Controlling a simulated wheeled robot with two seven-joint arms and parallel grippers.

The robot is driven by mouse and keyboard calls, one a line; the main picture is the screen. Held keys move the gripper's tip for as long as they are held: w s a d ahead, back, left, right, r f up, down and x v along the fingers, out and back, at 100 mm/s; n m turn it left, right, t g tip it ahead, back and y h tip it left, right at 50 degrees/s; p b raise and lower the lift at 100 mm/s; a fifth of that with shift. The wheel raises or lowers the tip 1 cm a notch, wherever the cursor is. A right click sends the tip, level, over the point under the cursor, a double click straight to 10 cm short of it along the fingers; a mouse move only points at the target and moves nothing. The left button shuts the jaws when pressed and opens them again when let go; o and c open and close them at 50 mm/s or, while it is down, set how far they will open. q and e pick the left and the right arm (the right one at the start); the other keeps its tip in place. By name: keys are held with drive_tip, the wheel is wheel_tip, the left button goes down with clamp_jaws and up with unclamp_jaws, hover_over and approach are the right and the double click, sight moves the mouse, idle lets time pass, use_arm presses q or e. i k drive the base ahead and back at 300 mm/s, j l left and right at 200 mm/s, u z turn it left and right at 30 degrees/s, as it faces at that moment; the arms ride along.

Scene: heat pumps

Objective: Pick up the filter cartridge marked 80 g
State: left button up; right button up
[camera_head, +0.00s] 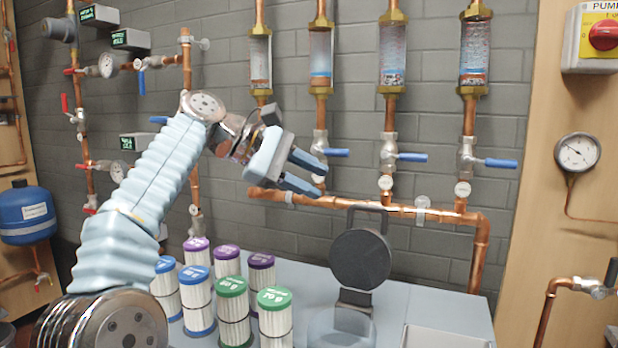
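Several white pleated filter cartridges stand upright in a group on the grey table (310,284), at the lower left of the head view. They have purple caps (226,252), blue caps (194,274) and green caps (273,298). The cap markings are too small and slanted for me to tell surely which one reads 80 g. My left gripper (318,179) is above and behind the group, in front of the wall pipes. Its two fingers point right with a gap between them, and it holds nothing. My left arm hides part of the view left of the cartridges. My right gripper is not in view.
A round dark lid (360,259) stands raised over a clear housing (341,327) right of the cartridges. A grey tray (447,338) is at the front right. Copper pipes (400,211) with blue-handled valves run along the wall behind. Table space right of the lid is clear.

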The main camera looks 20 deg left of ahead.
sight(196, 296)
drive_tip(key=k, duration=1.5)
